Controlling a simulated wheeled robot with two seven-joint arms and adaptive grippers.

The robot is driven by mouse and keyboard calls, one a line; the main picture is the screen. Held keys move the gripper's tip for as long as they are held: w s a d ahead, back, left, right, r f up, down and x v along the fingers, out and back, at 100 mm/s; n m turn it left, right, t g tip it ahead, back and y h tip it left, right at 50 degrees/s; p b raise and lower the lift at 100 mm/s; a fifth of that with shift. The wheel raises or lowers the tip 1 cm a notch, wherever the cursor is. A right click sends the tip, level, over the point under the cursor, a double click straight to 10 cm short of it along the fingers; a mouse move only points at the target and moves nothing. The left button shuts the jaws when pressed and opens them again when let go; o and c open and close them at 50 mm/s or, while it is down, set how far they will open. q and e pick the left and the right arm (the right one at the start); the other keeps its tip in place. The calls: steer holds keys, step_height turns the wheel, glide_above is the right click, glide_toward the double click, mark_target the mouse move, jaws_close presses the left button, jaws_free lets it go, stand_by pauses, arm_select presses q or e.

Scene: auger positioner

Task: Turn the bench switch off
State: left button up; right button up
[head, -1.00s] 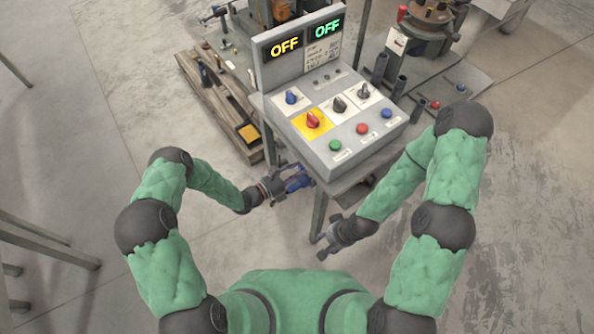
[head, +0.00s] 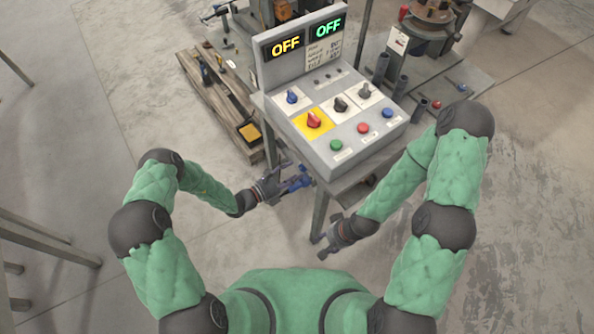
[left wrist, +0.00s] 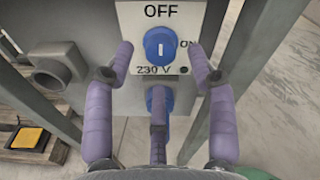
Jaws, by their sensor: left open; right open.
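The bench switch (left wrist: 160,45) is a round blue knob on a pale plate on the bench's side in the left wrist view. OFF is printed above it and ON to its right. Its short white mark is upright, in line with OFF. My left gripper (head: 288,181) is open beside the bench. In the left wrist view, two purple fingers flank the knob with gaps on both sides. A third finger lies below, in front of a blue socket or plug (left wrist: 159,101) under the 230 V label. My right gripper (head: 328,245) is open and empty, low near the bench leg.
A control box (head: 348,152) with knobs and buttons stands on the bench; its two displays read OFF. A grey pipe fitting (left wrist: 58,68) sticks out left of the switch. A bench leg (left wrist: 240,60) stands to the right. A wooden pallet (head: 215,105) lies left.

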arm_select(q)
steer(key=v, duration=0.9)
steer(key=shift+s+a, duration=0.1)
steer(key=s+d+f+m+g+y, duration=0.2)
steer(key=s+m+g, duration=0.5)
steer(key=s, duration=0.2)
steer(key=s+d+f+m+g+y, duration=0.1)
steer(key=s+d+f+m+g, duration=0.2)
steer(key=s+m+g, duration=0.55)
steer(key=s+a+f+m+t+y, duration=0.1)
steer(key=s+a+m+t+y, duration=0.1)
steer(key=s+a+m+y, duration=0.15)
steer(key=w+m+t+y, duration=0.1)
steer(key=m, duration=0.2)
steer(key=w+a+r+m+t+y, duration=0.1)
steer(key=m, duration=0.2)
steer(key=w+m+t+y, duration=0.1)
steer(key=m, duration=0.2)
steer(key=shift+w+a+r+t+y, duration=0.15)
steer(key=shift+w+r+t+y, duration=0.1)
steer(key=shift+r+t, duration=0.15)
